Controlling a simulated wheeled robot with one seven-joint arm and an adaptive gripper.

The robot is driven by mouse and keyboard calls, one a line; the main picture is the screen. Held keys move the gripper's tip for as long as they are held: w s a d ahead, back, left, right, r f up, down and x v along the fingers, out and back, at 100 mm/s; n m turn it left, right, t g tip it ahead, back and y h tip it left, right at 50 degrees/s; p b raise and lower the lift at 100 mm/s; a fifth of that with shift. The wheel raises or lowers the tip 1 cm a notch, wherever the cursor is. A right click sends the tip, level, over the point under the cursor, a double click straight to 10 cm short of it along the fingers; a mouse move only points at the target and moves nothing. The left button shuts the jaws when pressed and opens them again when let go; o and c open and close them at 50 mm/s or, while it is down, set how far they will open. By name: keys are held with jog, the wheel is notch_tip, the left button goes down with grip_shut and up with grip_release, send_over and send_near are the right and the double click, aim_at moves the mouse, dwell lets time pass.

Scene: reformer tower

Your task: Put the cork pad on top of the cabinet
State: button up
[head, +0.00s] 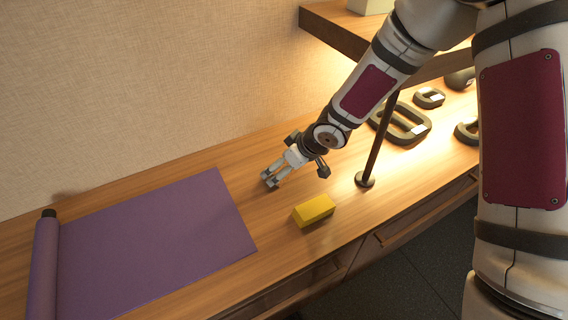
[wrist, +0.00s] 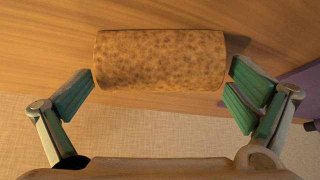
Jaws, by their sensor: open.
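In the wrist view the cork pad (wrist: 160,60) is a brown speckled block with rounded edges. It lies crosswise just ahead of my gripper (wrist: 160,92), between the lines of the two green-padded fingers. The fingers are open, with a small gap at the left and near contact at the right. In the head view my gripper (head: 270,181) is low over the wooden cabinet top (head: 235,165). I cannot make out the cork pad there. Whether it rests on the wood is unclear.
A yellow block (head: 314,210) lies right of my gripper, near the front edge. A purple mat (head: 150,245), partly rolled, covers the left. A dark post (head: 375,145) stands at the right, with dark rings (head: 402,124) behind. A shelf (head: 335,32) overhangs the back right.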

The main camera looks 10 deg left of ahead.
jog(key=p+v, duration=0.7)
jog(key=v, duration=0.5)
jog(key=shift+r, duration=0.2)
